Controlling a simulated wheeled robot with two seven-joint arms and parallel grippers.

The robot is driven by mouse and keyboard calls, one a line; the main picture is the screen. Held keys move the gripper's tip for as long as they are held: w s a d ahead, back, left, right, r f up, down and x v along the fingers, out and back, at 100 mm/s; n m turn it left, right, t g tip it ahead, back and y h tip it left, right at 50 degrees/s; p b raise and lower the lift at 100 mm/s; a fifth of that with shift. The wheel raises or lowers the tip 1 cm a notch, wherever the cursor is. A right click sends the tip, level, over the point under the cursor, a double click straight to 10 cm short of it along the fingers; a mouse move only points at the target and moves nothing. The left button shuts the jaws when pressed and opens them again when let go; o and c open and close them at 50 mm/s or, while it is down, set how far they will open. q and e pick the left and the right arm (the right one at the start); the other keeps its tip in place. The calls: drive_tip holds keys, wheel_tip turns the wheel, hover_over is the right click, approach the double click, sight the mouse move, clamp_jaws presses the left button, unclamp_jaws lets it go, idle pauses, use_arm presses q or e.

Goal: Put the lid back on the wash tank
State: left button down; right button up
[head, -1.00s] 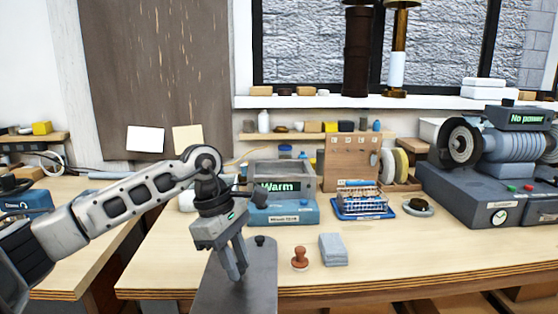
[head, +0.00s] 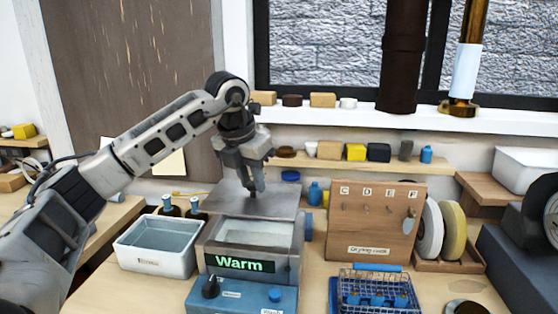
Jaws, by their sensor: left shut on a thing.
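The lid (head: 282,202) is a flat grey plate. My left gripper (head: 254,190) is shut on it from above, near its middle. The wash tank (head: 285,268) is a grey box with a green "Warm" display on its front, standing on a blue base (head: 245,298). The lid shows just above the tank's back rim in the picture, and the tank's open top with its pale inside is visible in front of it. Whether the lid touches the rim, I cannot tell. My right gripper is out of view.
A white tub (head: 150,261) stands close left of the tank, with small dark bottles (head: 168,206) behind. A wooden drying rack (head: 370,230) is on the right, with a blue wire basket (head: 376,292) in front. A shelf of small objects runs behind.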

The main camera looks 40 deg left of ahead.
use_arm(q)
drive_tip(key=shift+w+a+r, duration=0.1)
drive_tip(key=shift+w, duration=0.05)
drive_tip(key=shift+s+f+b, duration=0.25)
drive_tip(key=shift+f+b, duration=0.35)
drive_tip(key=shift+b, duration=0.1)
drive_tip(key=shift+f, duration=0.3)
drive_tip(key=shift+f+b, duration=0.5)
drive_tip(key=shift+b, duration=0.2)
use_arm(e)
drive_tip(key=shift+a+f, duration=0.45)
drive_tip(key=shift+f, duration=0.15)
use_arm(q)
drive_tip(key=shift+w, duration=0.1)
